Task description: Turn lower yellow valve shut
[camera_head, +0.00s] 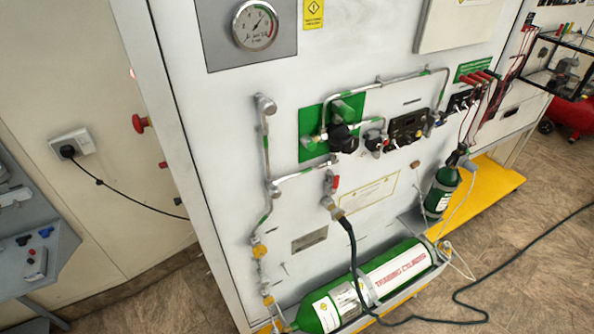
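A white trainer panel (225,140) fills the middle of the view. A metal pipe (265,150) runs down its left part. A yellow valve (259,251) sits on this pipe low on the panel. A smaller yellowish fitting (268,300) sits below it, near the left end of the green cylinder (385,280). More yellow shows at the bottom edge, partly cut off. I cannot tell the handle positions at this size. Neither of my grippers is in view, and nothing touches the valves.
A pressure gauge (255,25) is at the top left of the panel. A dark hose (352,260) runs from the panel past the cylinder onto the floor. A smaller green bottle (440,192) stands at right by a yellow base (500,180). A grey bench (35,262) is at far left.

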